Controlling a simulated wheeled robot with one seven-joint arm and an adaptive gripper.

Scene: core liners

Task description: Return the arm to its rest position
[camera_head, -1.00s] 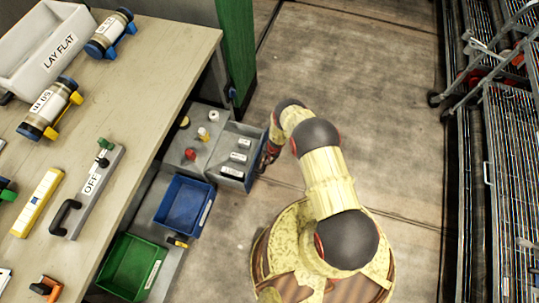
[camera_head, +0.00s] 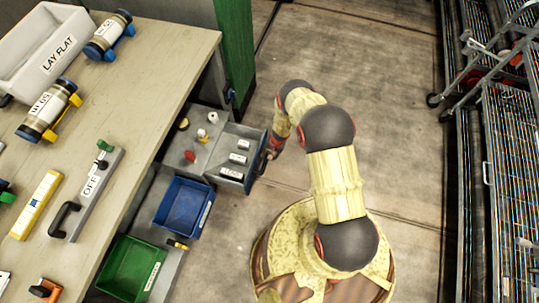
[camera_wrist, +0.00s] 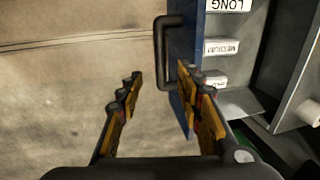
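My arm (camera_head: 335,175) reaches up and left from my base, bent at its dark round joints. My gripper (camera_wrist: 160,95) is open and empty in the wrist view, with its two yellow-and-black fingers apart. A black drawer handle (camera_wrist: 160,55) lies ahead of the gap between the fingers. The right finger is close beside the blue drawer front (camera_wrist: 183,45); I cannot tell whether they touch. In the head view the gripper is small and partly hidden beside the open drawer (camera_head: 256,160).
A workbench (camera_head: 130,110) stands left, wire racks (camera_head: 510,150) right. Floor between (camera_head: 370,90) is clear.

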